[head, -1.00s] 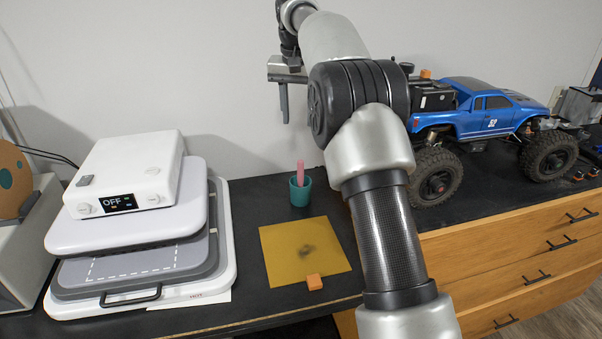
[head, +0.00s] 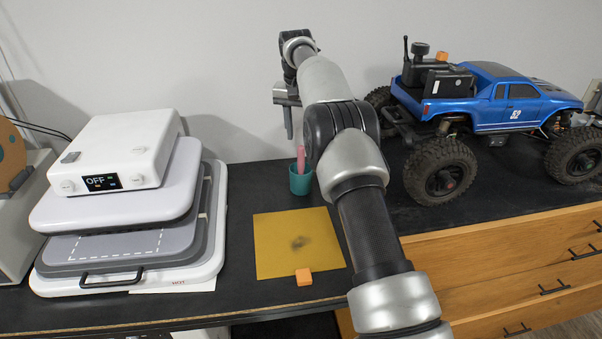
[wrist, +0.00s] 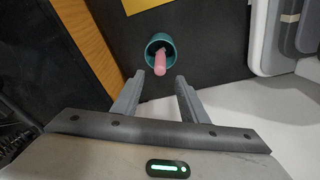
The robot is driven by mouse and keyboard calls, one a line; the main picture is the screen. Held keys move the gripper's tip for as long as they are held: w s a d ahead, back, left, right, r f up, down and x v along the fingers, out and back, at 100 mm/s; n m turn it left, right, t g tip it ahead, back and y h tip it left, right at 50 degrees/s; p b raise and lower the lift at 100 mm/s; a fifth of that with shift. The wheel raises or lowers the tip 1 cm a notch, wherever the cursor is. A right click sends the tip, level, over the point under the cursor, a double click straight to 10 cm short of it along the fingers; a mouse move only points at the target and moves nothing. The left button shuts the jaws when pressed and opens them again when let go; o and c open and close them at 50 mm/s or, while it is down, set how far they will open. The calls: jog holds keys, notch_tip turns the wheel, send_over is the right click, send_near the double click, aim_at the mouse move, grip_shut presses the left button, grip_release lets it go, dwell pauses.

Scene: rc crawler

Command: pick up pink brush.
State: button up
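The pink brush (head: 302,162) stands in a teal cup (head: 300,183) on the black countertop, leaning slightly. In the wrist view, the pink brush (wrist: 160,62) points up out of the teal cup (wrist: 153,44) toward me. My gripper (head: 289,122) is above the cup in the head view, partly hidden behind my arm. In the wrist view, my gripper (wrist: 159,82) is open, and the end of the brush shows just ahead of and between the fingertips. I cannot tell whether the fingers touch it.
A yellow mat (head: 275,258) with an orange block (head: 304,277) lies in front of the cup. A white heat press (head: 130,160) stands left, a blue RC truck (head: 500,105) right. Wooden drawers (head: 500,265) are below the counter; the wall (head: 210,60) is behind.

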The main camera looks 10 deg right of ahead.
aim_at(301, 157)
jog(key=f, duration=0.4)
jog(key=shift+w+d+f, duration=0.1)
jog(key=shift+w+d, duration=0.05)
jog(key=shift+w, duration=0.15)
jog(key=f, duration=0.3)
jog(key=f+b, duration=0.1)
jog(key=shift+s+f, duration=0.15)
jog(key=shift+s, duration=0.1)
jog(key=shift+w+f, duration=0.15)
jog(key=shift+f, duration=0.3)
grip_shut()
